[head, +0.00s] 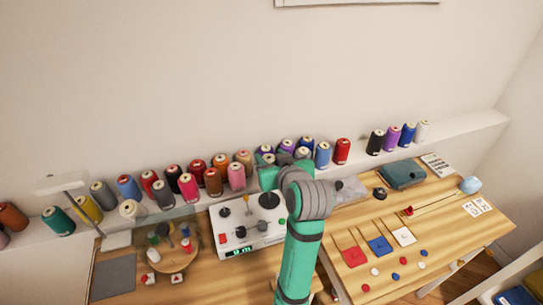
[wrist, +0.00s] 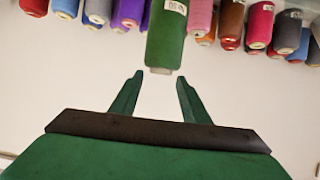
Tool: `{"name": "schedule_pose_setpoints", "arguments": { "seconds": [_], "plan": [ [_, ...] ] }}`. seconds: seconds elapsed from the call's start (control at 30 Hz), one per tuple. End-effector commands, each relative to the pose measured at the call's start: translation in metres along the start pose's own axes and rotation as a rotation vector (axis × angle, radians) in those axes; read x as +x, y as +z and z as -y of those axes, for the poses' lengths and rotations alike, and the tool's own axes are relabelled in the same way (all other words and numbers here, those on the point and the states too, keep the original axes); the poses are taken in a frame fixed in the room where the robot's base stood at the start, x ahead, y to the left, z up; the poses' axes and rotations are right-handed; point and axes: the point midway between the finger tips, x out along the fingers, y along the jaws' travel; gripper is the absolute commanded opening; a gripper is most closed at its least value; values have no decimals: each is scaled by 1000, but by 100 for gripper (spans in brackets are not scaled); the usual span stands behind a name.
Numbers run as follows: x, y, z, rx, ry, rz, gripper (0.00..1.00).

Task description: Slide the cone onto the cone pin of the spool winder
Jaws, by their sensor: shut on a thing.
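A green cone of thread (wrist: 166,38) stands out in the wrist view, between and just beyond the fingertips of my gripper (wrist: 159,77). The gripper is shut on this cone near its narrow pale end. In the head view, my own arm and wrist hide the fingers, and I cannot clearly make out the held cone. The spool winder (head: 222,222) is a white box with dark discs, a thin upright post and a green display, on the wooden table left of my arm. I cannot tell for sure which post is the cone pin.
A wall shelf (head: 465,137) carries several coloured cones behind the table. A round wooden stand (head: 178,262) with small spools is left of the winder. On the right are a teal case (head: 402,174) and red, blue and white squares.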

Motion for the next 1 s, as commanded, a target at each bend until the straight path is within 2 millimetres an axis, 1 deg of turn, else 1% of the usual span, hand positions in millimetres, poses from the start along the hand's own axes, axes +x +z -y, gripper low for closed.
{"name": "schedule_pose_setpoints", "arguments": {
  "seconds": [0.7, 1.0],
  "plan": [
    [6, 14, 0, 1, 0, 0, 0],
    [7, 15, 0, 0, 0, -1, 0]
  ]
}}
